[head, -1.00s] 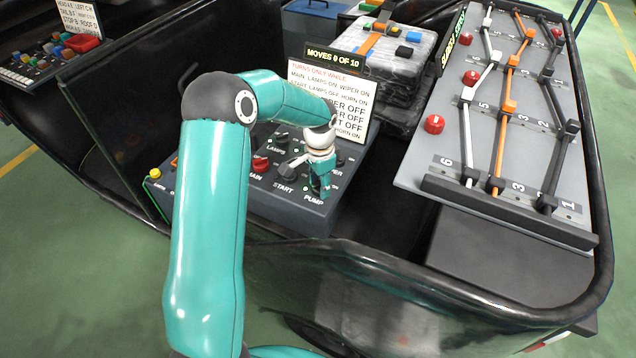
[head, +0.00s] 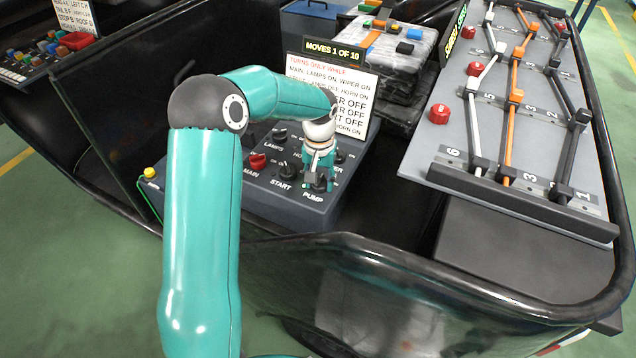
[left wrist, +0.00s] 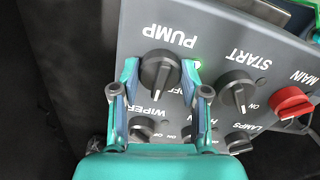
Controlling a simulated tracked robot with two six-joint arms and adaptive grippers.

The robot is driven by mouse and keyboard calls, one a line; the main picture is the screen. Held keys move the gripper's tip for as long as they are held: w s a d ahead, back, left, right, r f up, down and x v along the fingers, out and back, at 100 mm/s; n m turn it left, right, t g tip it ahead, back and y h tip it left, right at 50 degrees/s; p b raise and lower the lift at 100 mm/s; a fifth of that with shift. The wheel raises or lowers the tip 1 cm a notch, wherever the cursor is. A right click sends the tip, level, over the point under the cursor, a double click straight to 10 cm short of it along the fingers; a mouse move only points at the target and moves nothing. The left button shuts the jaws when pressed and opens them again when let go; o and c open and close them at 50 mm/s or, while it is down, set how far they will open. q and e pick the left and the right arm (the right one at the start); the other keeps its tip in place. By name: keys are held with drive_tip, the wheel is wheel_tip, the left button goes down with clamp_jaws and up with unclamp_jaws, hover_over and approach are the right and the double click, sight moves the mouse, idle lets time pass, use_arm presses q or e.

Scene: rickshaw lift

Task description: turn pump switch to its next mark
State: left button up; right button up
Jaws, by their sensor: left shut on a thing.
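The pump switch is a dark round knob (left wrist: 161,72) beside the word PUMP on the grey switch panel (head: 252,203). In the left wrist view my left gripper (left wrist: 160,88) has one finger on each side of the knob and is shut on it. A small green light shows beside the knob. In the head view my left gripper (head: 318,182) reaches down over the panel's front right corner and hides most of the knob. The START knob (head: 290,171) and the red MAIN knob (head: 258,160) are beside it. My right gripper is not in view.
A rule card (head: 345,92) stands behind the panel under a sign (head: 335,52) reading MOVES 1 OF 10. A grey board (head: 470,125) with sliders and red buttons is at the right. The black cart rim (head: 400,262) runs in front.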

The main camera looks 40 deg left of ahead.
sight(319, 179)
use_arm(q)
drive_tip(key=n+b, duration=0.1)
drive_tip(key=n, duration=0.3)
drive_tip(key=shift+w+n, duration=0.1)
drive_tip(key=shift+n, duration=0.2)
drive_tip(key=shift+n+b, duration=0.75)
drive_tip(key=shift+n, duration=1.15)
drive_tip(key=shift+a+r, duration=0.1)
drive_tip(key=o, duration=1.1)
drive_tip(key=shift+o, duration=0.2)
wheel_tip(319, 179, up, 12)
